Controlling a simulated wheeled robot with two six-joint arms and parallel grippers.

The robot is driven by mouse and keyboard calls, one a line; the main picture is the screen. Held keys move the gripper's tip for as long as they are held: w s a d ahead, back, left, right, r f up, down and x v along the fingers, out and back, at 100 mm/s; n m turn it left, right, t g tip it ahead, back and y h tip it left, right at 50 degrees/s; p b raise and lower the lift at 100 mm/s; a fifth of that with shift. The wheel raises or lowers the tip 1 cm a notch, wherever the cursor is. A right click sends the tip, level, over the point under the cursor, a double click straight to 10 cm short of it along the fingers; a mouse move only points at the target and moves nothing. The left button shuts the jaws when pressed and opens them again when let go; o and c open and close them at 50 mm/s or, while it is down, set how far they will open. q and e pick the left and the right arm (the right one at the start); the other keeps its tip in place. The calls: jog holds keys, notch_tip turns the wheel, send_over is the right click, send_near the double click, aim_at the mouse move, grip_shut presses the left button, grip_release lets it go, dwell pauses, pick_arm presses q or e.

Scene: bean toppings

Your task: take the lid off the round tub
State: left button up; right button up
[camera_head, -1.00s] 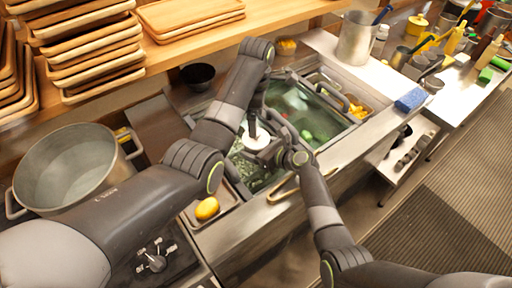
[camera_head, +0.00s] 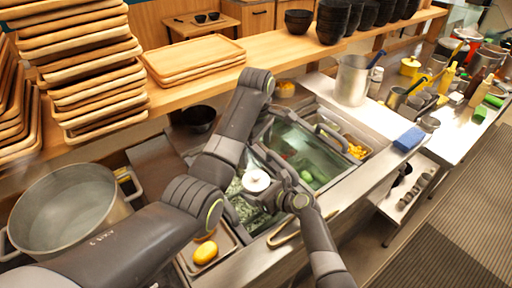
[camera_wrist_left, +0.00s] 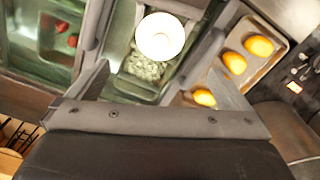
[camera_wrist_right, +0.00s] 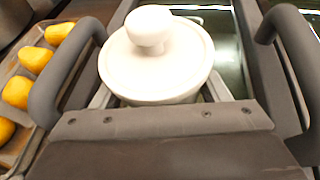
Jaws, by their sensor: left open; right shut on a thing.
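The round tub (camera_wrist_right: 165,99) is white, and its white lid (camera_wrist_right: 185,62) with a round knob (camera_wrist_right: 148,26) sits on top in the right wrist view. In the head view the lid (camera_head: 256,181) shows over the counter wells. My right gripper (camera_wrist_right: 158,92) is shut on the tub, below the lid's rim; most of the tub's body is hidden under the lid. My left gripper (camera_wrist_left: 158,72) is open and empty. In its wrist view the lid (camera_wrist_left: 160,36) lies ahead, beyond the fingertips and apart from them. In the head view my left arm hides much of that gripper.
A tray (camera_head: 222,238) with yellow fruit lies in front of the wells. A large pot (camera_head: 68,205) stands at left. Stacked wooden trays (camera_head: 90,70) and black bowls (camera_head: 335,20) fill the shelf behind. A blue sponge (camera_head: 408,138) lies on the right ledge.

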aim_at(256, 175)
pick_arm(q)
notch_tip(256, 175, down, 12)
jog(key=shift+r, duration=0.15)
dwell(0.3)
jog(key=c, duration=1.1)
jog(key=shift+r, duration=0.15)
jog(key=shift+r, duration=1)
